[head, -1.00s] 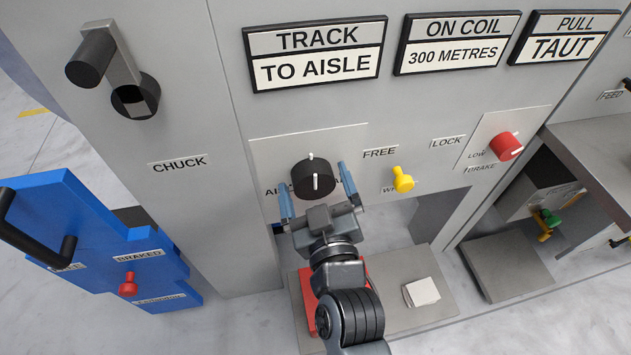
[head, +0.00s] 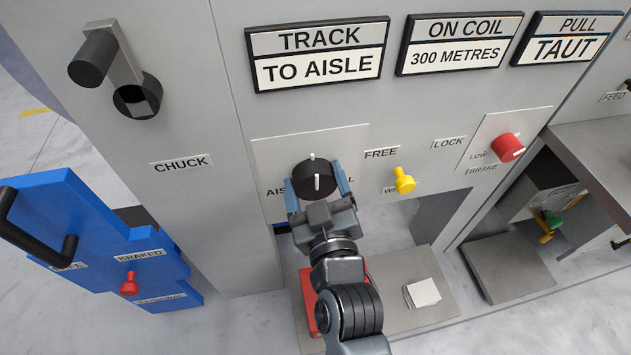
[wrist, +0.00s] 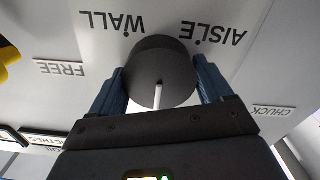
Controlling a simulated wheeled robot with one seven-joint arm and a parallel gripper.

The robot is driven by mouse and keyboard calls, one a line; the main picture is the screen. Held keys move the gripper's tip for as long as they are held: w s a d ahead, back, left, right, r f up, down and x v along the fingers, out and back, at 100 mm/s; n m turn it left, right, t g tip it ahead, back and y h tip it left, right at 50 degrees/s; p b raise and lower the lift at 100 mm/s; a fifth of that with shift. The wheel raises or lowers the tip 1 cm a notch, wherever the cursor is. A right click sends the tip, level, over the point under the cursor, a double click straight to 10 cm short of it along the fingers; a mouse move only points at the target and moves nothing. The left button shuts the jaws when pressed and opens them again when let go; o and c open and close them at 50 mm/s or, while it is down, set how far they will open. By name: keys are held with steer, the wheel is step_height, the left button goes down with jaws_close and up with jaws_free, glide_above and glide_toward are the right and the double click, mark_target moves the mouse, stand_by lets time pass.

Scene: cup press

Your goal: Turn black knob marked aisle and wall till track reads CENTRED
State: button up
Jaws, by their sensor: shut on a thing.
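The black knob (head: 314,180) sits on a pale plate below the track sign, with a white pointer line on its face. It also shows in the wrist view (wrist: 160,70), upside down, between the words AISLE and WALL. My gripper (head: 318,186) is shut on the knob, one blue finger on each side. In the head view the fingers partly cover the AISLE and WALL labels. The track sign (head: 317,68) reads TO AISLE.
A yellow lever (head: 403,180) stands close to the right of the knob, by the FREE label. A red brake knob (head: 507,147) is further right. The chuck handle (head: 95,60) juts out at upper left. A grey shelf (head: 440,290) with a white pad lies below.

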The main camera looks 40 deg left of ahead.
steer(key=shift+m+p, duration=0.4)
steer(key=shift+m, duration=2.5)
steer(key=o, duration=1)
steer(key=shift+c, duration=0.2)
steer(key=b+v, duration=0.1)
steer(key=v, duration=0.6)
steer(key=shift+s+d, duration=0.2)
steer(key=shift+d, duration=0.15)
